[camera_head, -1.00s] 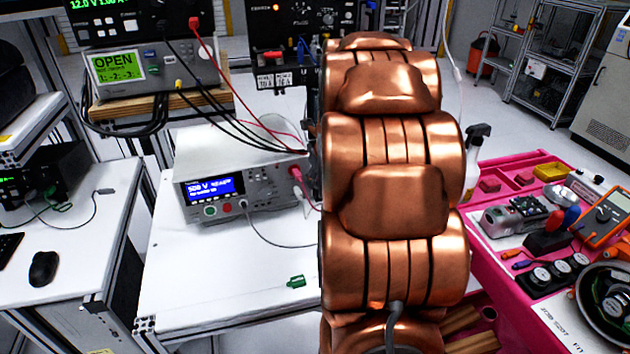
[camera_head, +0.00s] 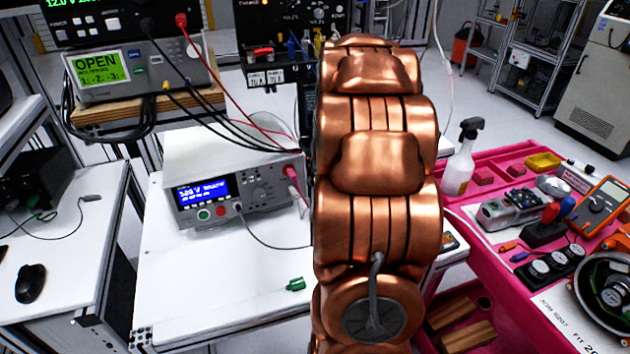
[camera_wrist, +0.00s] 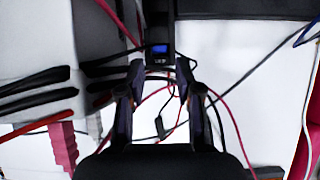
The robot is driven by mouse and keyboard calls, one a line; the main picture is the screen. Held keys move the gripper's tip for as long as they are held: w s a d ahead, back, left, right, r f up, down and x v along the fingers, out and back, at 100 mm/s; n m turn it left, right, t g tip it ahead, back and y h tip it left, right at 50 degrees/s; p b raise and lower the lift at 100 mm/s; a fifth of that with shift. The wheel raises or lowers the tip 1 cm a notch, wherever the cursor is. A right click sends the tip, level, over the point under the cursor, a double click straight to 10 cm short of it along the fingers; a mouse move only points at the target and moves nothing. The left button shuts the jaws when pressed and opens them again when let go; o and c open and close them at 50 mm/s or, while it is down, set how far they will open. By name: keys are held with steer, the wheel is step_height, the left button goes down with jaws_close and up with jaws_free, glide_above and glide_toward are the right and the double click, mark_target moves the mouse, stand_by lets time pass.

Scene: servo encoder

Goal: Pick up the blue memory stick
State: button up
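My gripper (camera_wrist: 160,68) is open in the wrist view, its two dark fingers apart. No object is clearly held between them. Just beyond the fingertips is a small dark block with a bright blue patch (camera_wrist: 160,48); I cannot tell whether this is the blue memory stick or a small display. A thin dark object with a cord (camera_wrist: 160,127) shows lower between the fingers. In the head view my copper arm hides my gripper and part of the bench, and no blue memory stick can be made out there.
A white tester (camera_head: 235,190) and a small green connector (camera_head: 295,284) are on the white bench (camera_head: 220,290). A pink cart (camera_head: 475,250) at right carries a spray bottle (camera_head: 461,160) and an orange multimeter (camera_head: 604,200). Red and black cables run near my gripper.

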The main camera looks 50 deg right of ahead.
steer(key=shift+p+x, duration=0.85)
steer(key=shift+x, duration=2.1)
steer(key=c, duration=0.6)
steer(key=shift+r, duration=0.15)
step_height(320, 180, up, 18)
steer(key=b, duration=0.3)
